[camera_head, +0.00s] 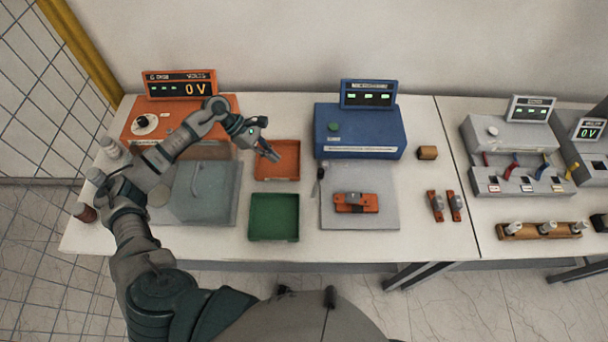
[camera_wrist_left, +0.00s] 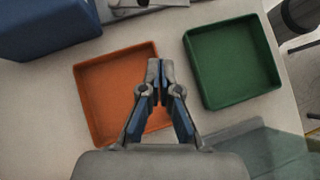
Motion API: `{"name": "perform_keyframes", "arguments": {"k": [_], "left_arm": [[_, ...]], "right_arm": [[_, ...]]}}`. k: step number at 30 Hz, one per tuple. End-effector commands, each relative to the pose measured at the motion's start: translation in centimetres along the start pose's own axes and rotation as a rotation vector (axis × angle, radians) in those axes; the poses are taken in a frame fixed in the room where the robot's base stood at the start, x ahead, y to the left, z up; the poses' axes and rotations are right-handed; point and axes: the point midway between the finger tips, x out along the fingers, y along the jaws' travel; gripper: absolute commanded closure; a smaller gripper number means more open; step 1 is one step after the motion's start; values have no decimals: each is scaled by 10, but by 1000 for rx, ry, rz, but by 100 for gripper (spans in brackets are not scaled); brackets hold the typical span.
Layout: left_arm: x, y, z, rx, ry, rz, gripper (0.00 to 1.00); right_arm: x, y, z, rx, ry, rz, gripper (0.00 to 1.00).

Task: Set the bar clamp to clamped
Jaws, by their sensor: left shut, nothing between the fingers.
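A grey plate (camera_head: 376,217) lies in front of the blue unit. An orange block with a grey metal part (camera_head: 356,202) sits on it. A small dark upright lever (camera_head: 320,175) stands at the plate's back left corner and may be the bar clamp's handle. I cannot tell from its small size whether it is clamped. My left gripper (camera_head: 271,155) is shut and empty above the orange tray (camera_head: 288,175), left of the lever. In the left wrist view its fingertips (camera_wrist_left: 158,68) meet over the orange tray (camera_wrist_left: 84,100). My right gripper is out of view.
A green tray (camera_head: 273,219) stands in front of the orange one. The blue unit (camera_head: 360,132) is behind the plate. Two orange-and-grey pieces (camera_head: 437,206) lie to the right. A clear grey cover (camera_head: 205,195) stands to the left. The table between the plate and the two pieces is clear.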

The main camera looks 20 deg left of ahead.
Motion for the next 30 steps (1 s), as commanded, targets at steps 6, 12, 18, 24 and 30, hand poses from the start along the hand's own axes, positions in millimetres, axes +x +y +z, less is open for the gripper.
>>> {"name": "perform_keyframes", "arguments": {"k": [6,12,18,24,30], "left_arm": [[18,0,-2,-1,-5,-5,100],[57,0,-2,-1,-6,-5,100],[99,0,-2,-1,-5,-4,100],[119,0,20,1,-3,-2,100],[127,0,26,0,-3,-1,100]], "right_arm": [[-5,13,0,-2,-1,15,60],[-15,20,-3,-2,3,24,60],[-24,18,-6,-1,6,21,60],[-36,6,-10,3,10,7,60],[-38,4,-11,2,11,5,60]]}}
